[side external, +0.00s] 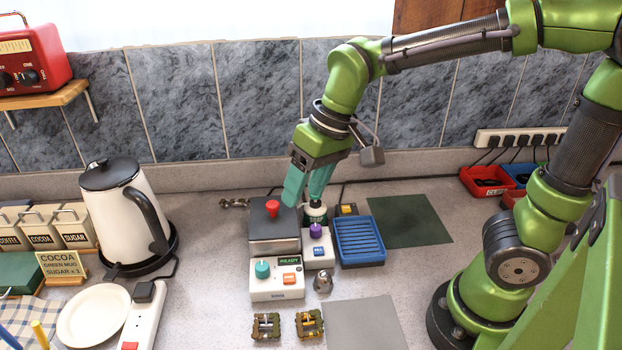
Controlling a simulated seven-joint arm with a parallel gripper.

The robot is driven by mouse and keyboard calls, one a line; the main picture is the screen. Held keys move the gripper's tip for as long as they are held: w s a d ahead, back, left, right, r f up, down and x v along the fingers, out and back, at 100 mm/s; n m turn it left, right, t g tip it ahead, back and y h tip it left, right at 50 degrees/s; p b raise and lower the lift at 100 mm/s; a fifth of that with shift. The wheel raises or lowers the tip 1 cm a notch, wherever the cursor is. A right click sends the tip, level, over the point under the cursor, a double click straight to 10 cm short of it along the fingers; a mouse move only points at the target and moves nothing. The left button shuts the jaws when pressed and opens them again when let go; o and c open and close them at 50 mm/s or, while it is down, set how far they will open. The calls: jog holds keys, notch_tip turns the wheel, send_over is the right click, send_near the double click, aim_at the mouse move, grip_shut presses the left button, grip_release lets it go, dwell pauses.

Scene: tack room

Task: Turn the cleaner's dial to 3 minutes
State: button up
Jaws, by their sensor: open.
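The cleaner seems to be the white and grey unit at centre, with a dark grey lid (268,240) and a red knob (272,208) on top. Its white front panel (277,293) carries a teal dial (262,270), an orange button (290,279) and a small dark display (288,260) with green characters too small to read. I cannot tell the dial's setting. My gripper (305,192), with teal fingers, is open and empty. It hangs above and behind the dial, near the right side of the lid, apart from the dial.
A small white unit with a purple knob (316,230) and a blue tray (359,241) stand close on the right. A metal piece (323,283) and two small bracket-like parts (266,326) lie in front. A kettle (120,215) stands left. The grey mat (365,325) is bare.

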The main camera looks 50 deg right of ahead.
aim_at(263, 266)
jog(key=shift+w+a+f+n+g+h, duration=1.05)
jog(key=shift+w+a+n+g, duration=0.4)
jog(key=shift+w+a, duration=1.5)
jog(key=f, duration=1.6)
jog(key=shift+w, duration=0.25)
jog(key=shift+r, duration=0.1)
grip_shut()
